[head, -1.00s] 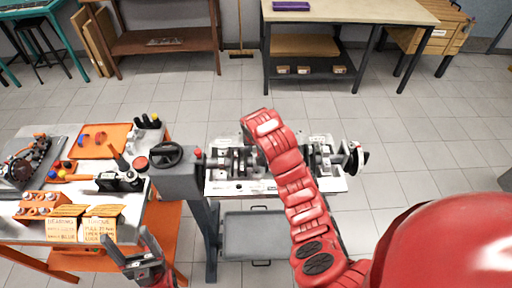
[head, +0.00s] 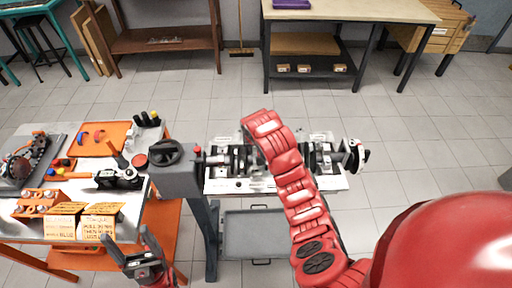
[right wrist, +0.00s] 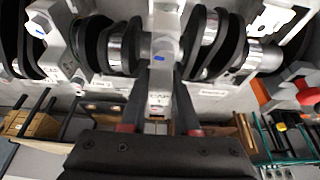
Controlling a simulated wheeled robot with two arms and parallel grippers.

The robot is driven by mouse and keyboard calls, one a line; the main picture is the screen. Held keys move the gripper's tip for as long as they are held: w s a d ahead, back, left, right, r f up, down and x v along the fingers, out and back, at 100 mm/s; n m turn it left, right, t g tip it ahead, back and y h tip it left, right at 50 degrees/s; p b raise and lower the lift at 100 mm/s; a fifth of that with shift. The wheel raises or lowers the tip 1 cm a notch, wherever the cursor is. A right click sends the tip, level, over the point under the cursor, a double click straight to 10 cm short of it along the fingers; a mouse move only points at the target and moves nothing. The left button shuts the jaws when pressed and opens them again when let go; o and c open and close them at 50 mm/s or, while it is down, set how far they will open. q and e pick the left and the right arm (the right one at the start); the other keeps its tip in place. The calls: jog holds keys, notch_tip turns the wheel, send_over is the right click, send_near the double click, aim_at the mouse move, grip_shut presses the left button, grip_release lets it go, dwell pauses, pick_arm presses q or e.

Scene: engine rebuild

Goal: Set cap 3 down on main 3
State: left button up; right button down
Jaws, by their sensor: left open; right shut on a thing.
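My right gripper (right wrist: 160,82) is shut on a light grey block with small lettering and a blue mark, cap 3 (right wrist: 159,97). In the right wrist view the cap lies in line with the middle of the crankshaft (right wrist: 122,50), where main 3 appears to be. I cannot tell whether it touches its seat, and main 3 itself is hidden behind it. In the head view my right forearm hides the right gripper, the cap and the middle of the engine block (head: 325,183). My left gripper (head: 128,243) is open and empty by the bench's front edge.
Another light grey cap (right wrist: 58,42) stands over the crankshaft at left. The bench at left carries an orange tray (head: 112,142) and yellow note cards (head: 98,228). A grey tray (head: 250,232) is below the block.

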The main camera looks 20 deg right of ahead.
jog(key=shift+f+b, duration=0.6)
jog(key=shift+f, duration=0.5)
dwell(0.3)
jog(key=c, duration=0.9)
grip_release()
jog(key=shift+r, duration=0.45)
jog(key=shift+r, duration=1.05)
jog(key=shift+o, duration=0.3)
jog(key=o, duration=0.5)
